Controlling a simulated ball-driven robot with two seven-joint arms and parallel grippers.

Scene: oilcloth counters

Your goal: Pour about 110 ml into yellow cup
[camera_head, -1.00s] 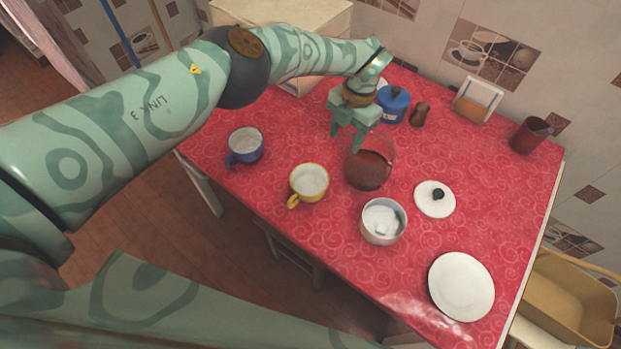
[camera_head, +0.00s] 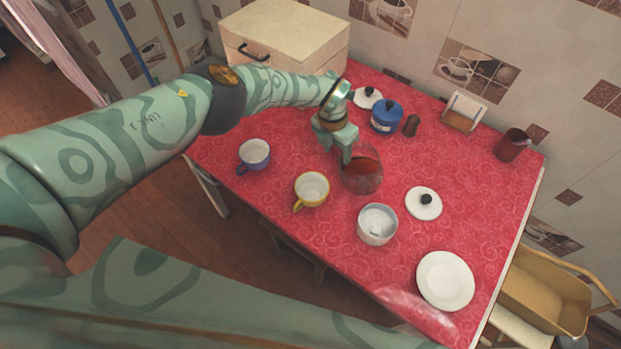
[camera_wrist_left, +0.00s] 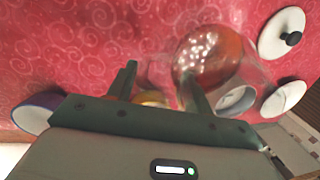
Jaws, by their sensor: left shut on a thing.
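The yellow cup (camera_head: 312,188) stands upright on the red cloth, left of the glass jug, its handle toward the front. Its inside looks white and empty. The clear glass jug (camera_head: 362,177) holds red liquid and appears to stand on the cloth; it also shows in the left wrist view (camera_wrist_left: 207,58). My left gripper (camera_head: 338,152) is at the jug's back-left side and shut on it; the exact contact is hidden. In the left wrist view its fingers (camera_wrist_left: 160,80) are beside the jug, with a bit of yellow between them. My right gripper is out of view.
A blue cup (camera_head: 255,155) stands left of the yellow cup. A white bowl (camera_head: 377,226), a white lid (camera_head: 424,204) and a white plate (camera_head: 445,281) lie to the right. The cloth in front of the yellow cup is clear.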

